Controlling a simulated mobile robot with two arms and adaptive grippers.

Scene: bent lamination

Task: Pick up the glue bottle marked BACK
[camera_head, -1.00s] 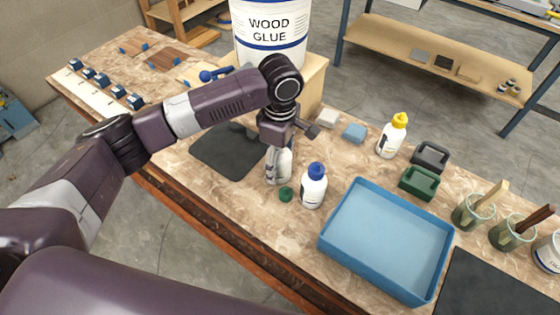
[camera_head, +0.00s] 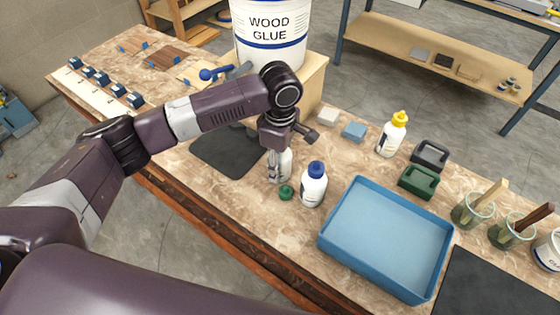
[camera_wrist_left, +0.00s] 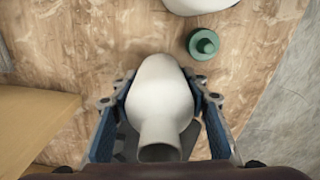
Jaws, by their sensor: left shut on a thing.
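My left gripper (camera_head: 274,172) points down and is shut on a white glue bottle (camera_head: 286,163) that stands on the bench. In the left wrist view, the gripper (camera_wrist_left: 160,108) has one finger on each side of the white bottle (camera_wrist_left: 161,92), whose neck is open and uncapped. A green cap (camera_head: 285,192) lies on the bench beside it and also shows in the wrist view (camera_wrist_left: 203,43). The held bottle's marking cannot be read. A blue-capped bottle (camera_head: 313,187) stands just to the right, and a yellow-capped bottle (camera_head: 391,136) farther back. My right gripper is not in view.
A blue tray (camera_head: 387,242) lies to the right. A dark mat (camera_head: 222,155) lies left of the held bottle. A large wood glue bucket (camera_head: 270,30) stands on a wooden block behind. Green and dark grey blocks (camera_head: 418,182) and brush jars (camera_head: 473,211) stand farther right.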

